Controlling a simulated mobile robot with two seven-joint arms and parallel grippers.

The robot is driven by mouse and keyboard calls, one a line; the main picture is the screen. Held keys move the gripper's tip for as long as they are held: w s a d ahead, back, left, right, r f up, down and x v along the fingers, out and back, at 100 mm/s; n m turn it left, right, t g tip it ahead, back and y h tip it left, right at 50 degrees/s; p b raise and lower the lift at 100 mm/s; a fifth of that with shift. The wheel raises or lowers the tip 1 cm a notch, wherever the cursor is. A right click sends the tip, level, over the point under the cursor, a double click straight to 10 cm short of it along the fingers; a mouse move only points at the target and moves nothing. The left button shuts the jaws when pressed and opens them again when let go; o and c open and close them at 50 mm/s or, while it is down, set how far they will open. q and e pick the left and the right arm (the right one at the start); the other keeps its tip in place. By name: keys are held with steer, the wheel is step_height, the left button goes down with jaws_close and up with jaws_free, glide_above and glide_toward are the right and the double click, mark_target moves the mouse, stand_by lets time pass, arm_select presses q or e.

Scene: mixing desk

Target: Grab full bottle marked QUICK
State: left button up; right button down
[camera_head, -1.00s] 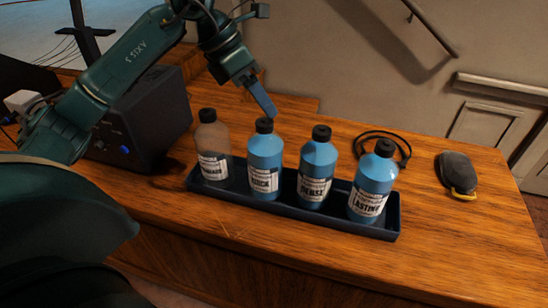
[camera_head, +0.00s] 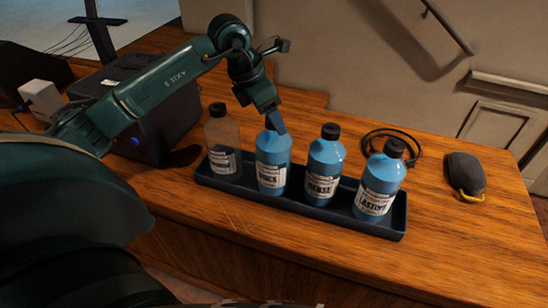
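The blue bottle whose label seems to read QUICK (camera_head: 273,155) stands upright in a dark tray (camera_head: 299,205), second from the left. It looks full of blue. My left gripper (camera_head: 276,122) reaches down from above to this bottle's black cap. A blue-grey finger overlaps the cap and hides part of it. I cannot tell whether the fingers are closed on the cap or only beside it. My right gripper is not in view.
A brownish see-through bottle (camera_head: 222,138) stands to the left in the tray. Blue bottles marked DENSE (camera_head: 324,165) and LASTING (camera_head: 380,180) stand to the right. A black box (camera_head: 165,125) is at left. A dark mouse-like object (camera_head: 465,174) and a cable loop (camera_head: 413,140) lie at right.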

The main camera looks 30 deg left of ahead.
arm_select(q)
steer(key=shift+x, duration=1)
steer(key=shift+r, duration=0.1)
steer(key=shift+c, duration=0.2)
jaws_close()
steer(key=shift+r, duration=0.1)
